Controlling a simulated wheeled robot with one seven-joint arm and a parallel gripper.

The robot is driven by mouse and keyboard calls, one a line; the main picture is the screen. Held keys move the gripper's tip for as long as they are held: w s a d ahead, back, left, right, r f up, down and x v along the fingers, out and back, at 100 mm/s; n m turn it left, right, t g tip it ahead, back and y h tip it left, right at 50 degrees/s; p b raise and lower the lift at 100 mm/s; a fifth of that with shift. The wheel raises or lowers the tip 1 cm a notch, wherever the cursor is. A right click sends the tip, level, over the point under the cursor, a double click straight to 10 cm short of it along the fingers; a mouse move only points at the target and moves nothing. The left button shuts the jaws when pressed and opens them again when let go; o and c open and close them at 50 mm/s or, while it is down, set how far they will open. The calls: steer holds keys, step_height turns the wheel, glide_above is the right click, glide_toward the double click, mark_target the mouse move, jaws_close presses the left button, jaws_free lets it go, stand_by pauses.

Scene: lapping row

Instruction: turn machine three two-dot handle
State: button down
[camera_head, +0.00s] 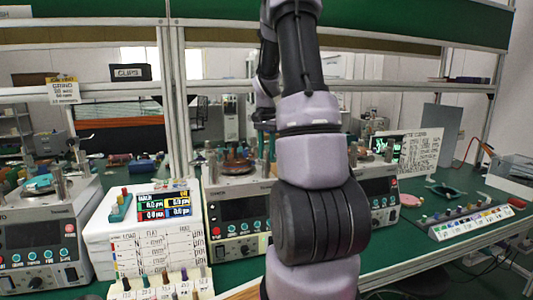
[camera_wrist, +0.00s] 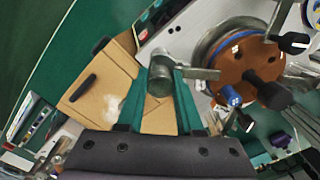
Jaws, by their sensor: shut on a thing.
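My gripper (camera_wrist: 160,92) shows in the wrist view as two teal fingers, one on each side of a grey metal handle (camera_wrist: 198,74). The fingers are shut on its round end, and its bar reaches right towards a machine's round brown plate (camera_wrist: 262,62). No dots on the handle can be made out. In the head view, a lapping machine (camera_head: 238,215) with a dark screen and coloured buttons stands behind my arm. My gripper (camera_head: 265,147) is small there, above that machine's top, and the handle is hard to make out. Machine numbers cannot be read.
Another machine (camera_head: 40,235) stands at the left. A white box (camera_head: 145,235) with cards is between the machines. A rack of coloured pegs (camera_head: 470,220) lies at the right on the green bench. A tan box (camera_wrist: 95,85) lies below my gripper. Black knobs (camera_wrist: 292,42) stand near the handle.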

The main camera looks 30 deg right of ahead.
mark_target(267, 150)
steer(key=shift+w+r+n, duration=0.1)
steer(key=shift+n, duration=0.2)
steer(key=c, duration=0.8)
jaws_free()
steer(key=shift+c, duration=0.2)
step_height(267, 150, up, 11)
